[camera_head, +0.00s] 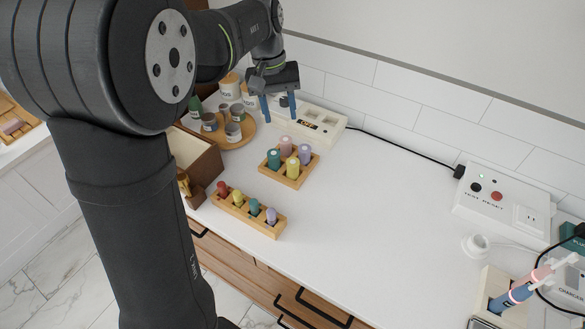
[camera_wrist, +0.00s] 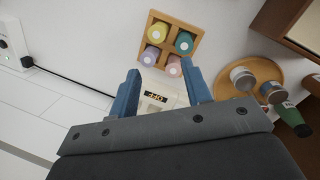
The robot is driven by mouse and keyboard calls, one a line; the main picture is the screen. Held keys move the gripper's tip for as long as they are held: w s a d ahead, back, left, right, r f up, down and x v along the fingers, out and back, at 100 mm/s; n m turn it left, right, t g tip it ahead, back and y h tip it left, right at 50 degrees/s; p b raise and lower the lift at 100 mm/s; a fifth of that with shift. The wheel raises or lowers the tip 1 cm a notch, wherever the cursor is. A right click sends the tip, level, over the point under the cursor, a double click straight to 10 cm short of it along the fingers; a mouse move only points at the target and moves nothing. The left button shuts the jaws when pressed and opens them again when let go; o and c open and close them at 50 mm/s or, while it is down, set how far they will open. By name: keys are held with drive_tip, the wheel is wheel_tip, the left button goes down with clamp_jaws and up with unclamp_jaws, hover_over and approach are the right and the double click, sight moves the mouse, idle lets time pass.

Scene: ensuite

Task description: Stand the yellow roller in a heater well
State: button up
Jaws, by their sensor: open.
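A yellow roller (camera_head: 293,168) stands upright in a square wooden tray (camera_head: 270,176), beside teal, pink and lilac rollers. It also shows in the wrist view (camera_wrist: 159,32). The white heater (camera_head: 335,131) lies behind the tray against the wall, with square wells in its top and a display reading OFF. In the wrist view the heater (camera_wrist: 165,87) shows between my fingers and is partly hidden. My gripper (camera_head: 279,117) is open and empty, fingers pointing down over the heater's left end. It also shows in the wrist view (camera_wrist: 161,74), apart from the rollers.
A long wooden rack (camera_head: 245,223) holds smaller red, yellow, teal and lilac pieces nearer the front edge. A round wooden tray (camera_head: 245,134) with jars and a brown box (camera_head: 205,160) stand left. A black cable runs right to a white outlet box (camera_head: 510,206). The middle counter is clear.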

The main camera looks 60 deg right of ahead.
drive_tip(key=s+r+m+t, duration=0.1)
drive_tip(key=s+m, duration=0.1)
drive_tip(key=m, duration=0.3)
drive_tip(key=m+t, duration=0.1)
drive_tip(key=m, duration=0.4)
hover_over(293, 161)
drive_tip(key=f, duration=1.1)
drive_tip(key=shift+w+a+f, duration=0.15)
drive_tip(key=shift+a+f, duration=0.05)
drive_tip(key=shift+a, duration=0.1)
drive_tip(key=shift+s+d+f, duration=0.15)
drive_tip(key=shift+f, duration=1.2)
drive_tip(key=shift+s+d+f, duration=0.1)
drive_tip(key=shift+f, duration=1.2)
drive_tip(key=c, duration=0.7)
